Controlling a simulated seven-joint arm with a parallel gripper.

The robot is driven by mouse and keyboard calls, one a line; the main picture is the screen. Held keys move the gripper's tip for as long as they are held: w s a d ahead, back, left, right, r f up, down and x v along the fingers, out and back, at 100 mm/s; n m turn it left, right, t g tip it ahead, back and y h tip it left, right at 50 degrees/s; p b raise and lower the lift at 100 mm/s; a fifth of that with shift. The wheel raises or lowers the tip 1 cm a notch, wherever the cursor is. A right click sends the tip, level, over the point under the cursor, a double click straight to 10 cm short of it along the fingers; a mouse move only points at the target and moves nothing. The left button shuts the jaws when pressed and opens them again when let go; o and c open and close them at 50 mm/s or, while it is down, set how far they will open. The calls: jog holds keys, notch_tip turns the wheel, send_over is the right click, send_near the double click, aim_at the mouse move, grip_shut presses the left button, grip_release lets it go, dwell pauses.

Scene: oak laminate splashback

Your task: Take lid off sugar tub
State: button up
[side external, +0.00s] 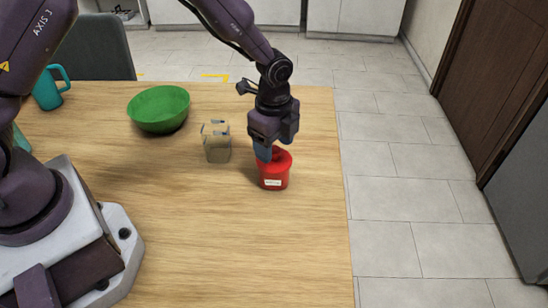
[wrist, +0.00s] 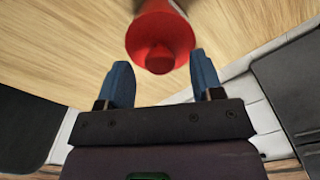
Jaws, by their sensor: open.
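The sugar tub (side external: 273,181) is red with a small white label and stands upright on the table. Its red lid (side external: 283,160) is on it; the lid, with a round knob in the middle, also shows in the wrist view (wrist: 160,38). My gripper (side external: 266,153) is just above the tub at its lid in the side view. In the wrist view my gripper (wrist: 162,75) has its two blue fingers apart, with the knob near and between the tips. I cannot tell whether the fingers touch the knob.
A clear container with tan contents (side external: 217,150) stands just left of the tub. A green bowl (side external: 158,108) and a teal mug (side external: 50,88) are farther left. The table's right edge (side external: 345,200) is close to the tub.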

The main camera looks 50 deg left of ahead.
notch_tip(320, 180, down, 2)
jog(key=shift+f, duration=0.1)
jog(key=c, duration=1)
